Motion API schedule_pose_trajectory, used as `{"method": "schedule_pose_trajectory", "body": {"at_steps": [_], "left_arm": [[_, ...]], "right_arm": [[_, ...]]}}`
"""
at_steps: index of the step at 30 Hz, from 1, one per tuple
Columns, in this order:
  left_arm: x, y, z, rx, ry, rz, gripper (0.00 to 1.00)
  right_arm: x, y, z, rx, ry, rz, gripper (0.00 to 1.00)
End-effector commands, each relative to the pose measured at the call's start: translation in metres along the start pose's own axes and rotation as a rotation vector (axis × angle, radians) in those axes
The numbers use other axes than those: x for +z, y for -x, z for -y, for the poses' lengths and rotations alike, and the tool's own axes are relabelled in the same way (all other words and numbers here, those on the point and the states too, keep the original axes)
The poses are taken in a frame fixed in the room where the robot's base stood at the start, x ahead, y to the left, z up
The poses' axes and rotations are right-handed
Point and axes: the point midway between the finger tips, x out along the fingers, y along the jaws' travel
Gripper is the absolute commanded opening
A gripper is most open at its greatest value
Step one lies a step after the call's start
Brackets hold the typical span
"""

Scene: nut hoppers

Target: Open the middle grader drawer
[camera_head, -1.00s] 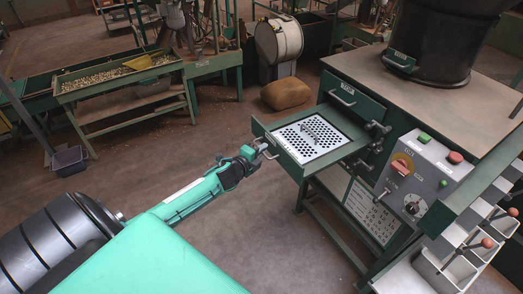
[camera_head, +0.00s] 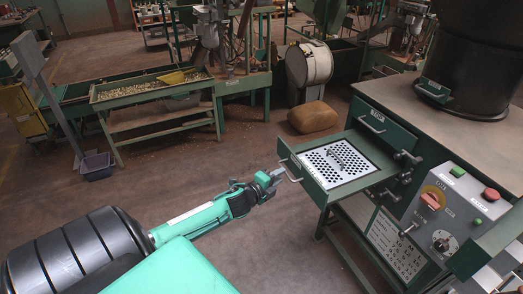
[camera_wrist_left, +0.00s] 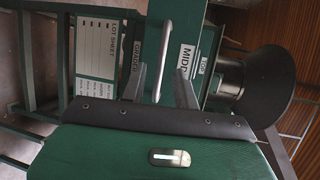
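The middle drawer (camera_head: 312,181) is pulled well out of the green grader cabinet, with a white perforated screen (camera_head: 340,163) lying in it. Its front shows a label beginning "MIDD" in the left wrist view (camera_wrist_left: 186,60). My left gripper (camera_head: 276,179) is just outside the drawer front, close to the metal handle (camera_head: 291,173). In the left wrist view, the handle (camera_wrist_left: 163,58) lies between and beyond the two spread fingers (camera_wrist_left: 159,85), with a gap on both sides. My right gripper is not in view.
The top drawer (camera_head: 374,121) above is shut. A control panel (camera_head: 447,208) with knobs and buttons stands to the right. A brown sack (camera_head: 313,117) lies on the floor behind. The floor around my left arm is clear.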

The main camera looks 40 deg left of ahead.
Motion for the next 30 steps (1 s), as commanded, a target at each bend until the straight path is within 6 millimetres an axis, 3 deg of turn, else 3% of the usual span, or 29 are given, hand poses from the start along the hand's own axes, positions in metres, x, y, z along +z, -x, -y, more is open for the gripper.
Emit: {"method": "schedule_pose_trajectory", "body": {"at_steps": [15, 22, 30], "left_arm": [[0.000, 0.073, -0.002, 0.001, 0.000, 0.000, 0.30], [0.000, 0.088, -0.001, 0.000, 0.000, -0.001, 0.30], [0.000, 0.091, 0.001, 0.000, 0.000, 0.000, 0.30]], "right_arm": [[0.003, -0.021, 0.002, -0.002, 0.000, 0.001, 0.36], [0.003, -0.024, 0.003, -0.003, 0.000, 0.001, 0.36], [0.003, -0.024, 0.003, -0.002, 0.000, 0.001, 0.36]]}}
